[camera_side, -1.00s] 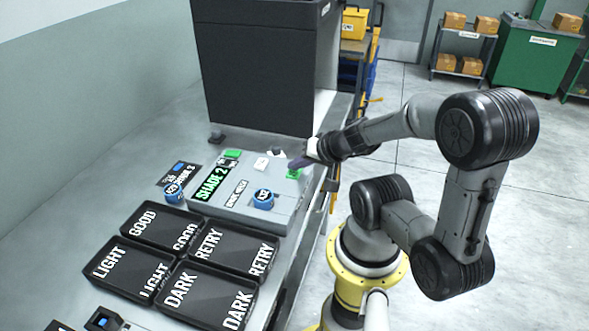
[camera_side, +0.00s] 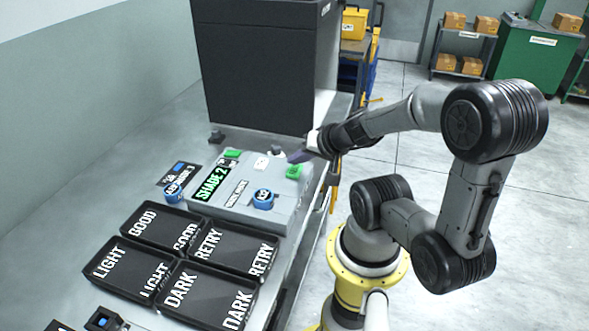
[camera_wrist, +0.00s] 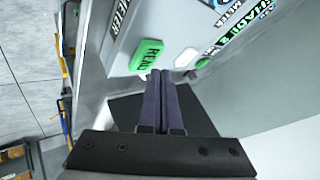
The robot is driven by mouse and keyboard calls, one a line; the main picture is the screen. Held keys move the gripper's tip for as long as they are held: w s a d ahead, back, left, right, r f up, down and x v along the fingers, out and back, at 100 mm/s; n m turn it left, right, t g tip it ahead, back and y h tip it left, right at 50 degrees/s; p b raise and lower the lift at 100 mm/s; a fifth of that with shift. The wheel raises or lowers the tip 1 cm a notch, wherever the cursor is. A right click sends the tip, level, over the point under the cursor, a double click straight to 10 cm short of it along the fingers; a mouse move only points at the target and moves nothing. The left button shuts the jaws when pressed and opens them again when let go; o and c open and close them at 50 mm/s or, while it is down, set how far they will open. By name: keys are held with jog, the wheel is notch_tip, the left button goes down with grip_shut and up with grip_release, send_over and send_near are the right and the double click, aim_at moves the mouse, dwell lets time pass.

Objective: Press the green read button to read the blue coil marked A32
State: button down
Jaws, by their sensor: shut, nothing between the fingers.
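The green READ button (camera_side: 294,172) sits on the grey meter box (camera_side: 225,205), at its right end. It shows large in the wrist view (camera_wrist: 147,56). My gripper (camera_side: 291,158) is shut and empty, its purple fingertips just above and behind the button. In the wrist view the fingertips (camera_wrist: 160,74) lie beside the button's edge; contact cannot be told. A blue coil (camera_side: 263,199) sits on the front part of the meter; its white mark is too small to read surely. Another blue coil (camera_side: 173,194) stands left of the meter. The display (camera_side: 209,184) reads "SHADE 2" in green.
Black trays lettered GOOD (camera_side: 160,211), RETRY (camera_side: 238,235), LIGHT (camera_side: 130,252) and DARK (camera_side: 205,280) stand in front of the meter. A large black cabinet (camera_side: 255,75) rises behind it. The table's right edge lies close beside the meter.

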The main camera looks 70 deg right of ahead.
aim_at(296, 173)
jog(key=shift+r, duration=2.5)
jog(key=shift+w+a, duration=0.15)
jog(key=shift+a, duration=0.05)
jog(key=w+a+r+n+y, duration=0.2)
jog(key=a+r+n+y, duration=0.1)
jog(key=a+n, duration=0.3)
jog(key=w+a+r+n+y, duration=0.15)
jog(key=a+r+n, duration=0.25)
jog(key=a, duration=0.4)
jog(key=s+r+n+g, duration=0.1)
jog(key=s+n+g, duration=0.1)
jog(key=s, duration=0.5)
jog(key=shift+s+a+n+g+h, duration=0.3)
jog(key=shift+n+g+h, duration=0.1)
jog(key=shift+n, duration=0.5)
